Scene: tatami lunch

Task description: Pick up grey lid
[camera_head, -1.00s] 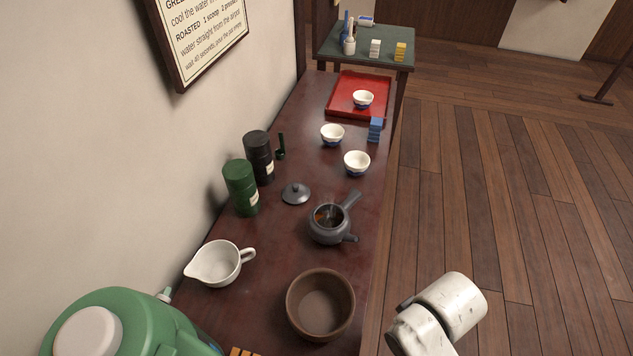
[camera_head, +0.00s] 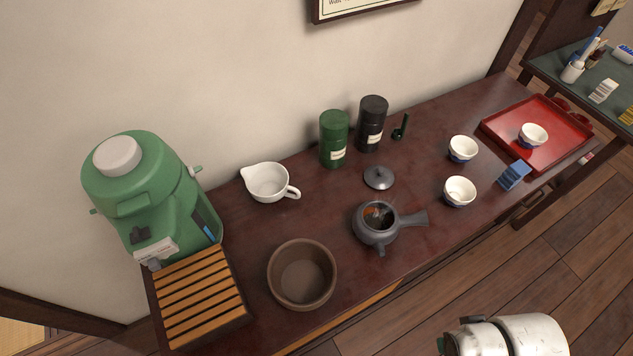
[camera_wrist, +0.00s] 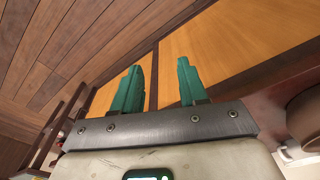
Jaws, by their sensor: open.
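The grey lid (camera_head: 378,177) lies on the dark red table (camera_head: 330,213), knob up, behind the grey teapot (camera_head: 378,226). The teapot is uncovered, with dark and orange contents showing inside and its handle to the right. My gripper (camera_wrist: 160,88) shows in the wrist view with two green fingers apart and nothing between them. It faces orange-brown wooden panels. In the head view only white parts of my arm show at the bottom right, off the table's front side and well apart from the lid. The lid is not visible in the wrist view.
Green (camera_head: 334,139) and black (camera_head: 371,124) canisters stand behind the lid. A white pitcher (camera_head: 267,183) is left of it, a brown bowl (camera_head: 302,274) front left. Cups, including one cup (camera_head: 460,191), a blue block (camera_head: 515,175) and a red tray (camera_head: 559,129) are to the right.

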